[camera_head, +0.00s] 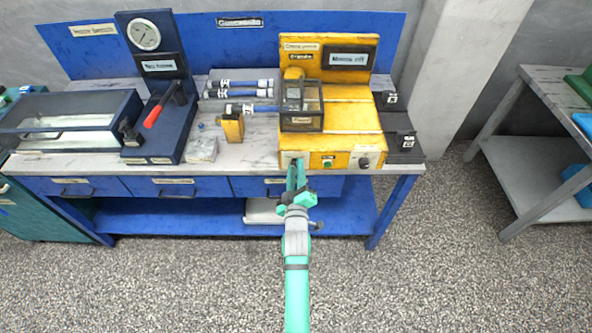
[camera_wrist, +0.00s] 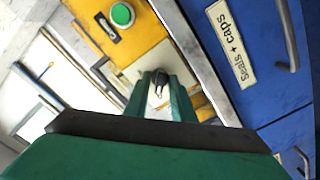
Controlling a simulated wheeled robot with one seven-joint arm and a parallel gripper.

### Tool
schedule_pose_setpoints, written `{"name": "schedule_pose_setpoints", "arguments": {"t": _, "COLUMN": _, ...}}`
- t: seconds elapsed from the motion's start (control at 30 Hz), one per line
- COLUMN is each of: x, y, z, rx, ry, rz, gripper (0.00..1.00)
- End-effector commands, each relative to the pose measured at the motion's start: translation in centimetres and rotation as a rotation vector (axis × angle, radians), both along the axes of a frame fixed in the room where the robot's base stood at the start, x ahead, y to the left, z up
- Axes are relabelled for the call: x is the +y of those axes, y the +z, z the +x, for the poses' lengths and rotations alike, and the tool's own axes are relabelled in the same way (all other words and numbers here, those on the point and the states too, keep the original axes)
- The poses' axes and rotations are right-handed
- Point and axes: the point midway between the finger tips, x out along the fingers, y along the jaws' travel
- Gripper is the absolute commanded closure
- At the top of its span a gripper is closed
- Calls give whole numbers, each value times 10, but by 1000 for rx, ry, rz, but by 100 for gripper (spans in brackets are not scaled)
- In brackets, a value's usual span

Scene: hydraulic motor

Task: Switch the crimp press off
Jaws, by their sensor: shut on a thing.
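The yellow crimp press (camera_head: 345,120) stands at the right end of the workbench. Its front panel carries a green button (camera_head: 327,163) and a dark round knob (camera_head: 364,161). The green button also shows in the wrist view (camera_wrist: 122,14). My gripper (camera_head: 295,168) is at the left end of that panel, below and left of the green button. In the wrist view my green fingers (camera_wrist: 160,85) are closed around a small metal switch lever (camera_wrist: 158,82) on a pale plate. The fingers partly hide the lever, so its position is hard to read.
Blue drawers (camera_head: 180,187) lie under the bench top, beside and below my gripper. A dark blue press with a gauge and red-handled lever (camera_head: 155,112) stands to the left. Hoses (camera_head: 240,88) lie between. A grey side table (camera_head: 545,150) stands right; the floor in front is clear.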

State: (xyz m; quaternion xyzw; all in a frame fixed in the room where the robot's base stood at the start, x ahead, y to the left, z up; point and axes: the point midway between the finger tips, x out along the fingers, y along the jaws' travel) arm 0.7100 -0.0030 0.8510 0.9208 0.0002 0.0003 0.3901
Motion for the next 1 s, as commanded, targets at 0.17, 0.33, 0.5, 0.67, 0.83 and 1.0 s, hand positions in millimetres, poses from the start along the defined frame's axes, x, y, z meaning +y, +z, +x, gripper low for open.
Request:
{"name": "schedule_pose_setpoints", "arguments": {"t": 0.17, "x": -2, "y": -2, "z": 0, "rx": 4, "ry": -3, "rz": -1, "gripper": 100}}
{"name": "schedule_pose_setpoints", "arguments": {"t": 0.33, "x": -2, "y": -2, "z": 0, "rx": 3, "ry": -3, "rz": 0, "gripper": 71}}
{"name": "schedule_pose_setpoints", "arguments": {"t": 0.5, "x": -1, "y": -1, "z": 0, "rx": 2, "ry": -2, "rz": 0, "gripper": 71}}
{"name": "schedule_pose_setpoints", "arguments": {"t": 0.67, "x": -1, "y": -1, "z": -6, "rx": 1, "ry": -1, "rz": 1, "gripper": 71}}
{"name": "schedule_pose_setpoints", "arguments": {"t": 0.83, "x": -2, "y": -2, "z": -27, "rx": 4, "ry": -2, "rz": 0, "gripper": 71}}
{"name": "schedule_pose_setpoints", "arguments": {"t": 1.0, "x": -2, "y": -2, "z": -58, "rx": 4, "ry": -2, "rz": -1, "gripper": 71}}
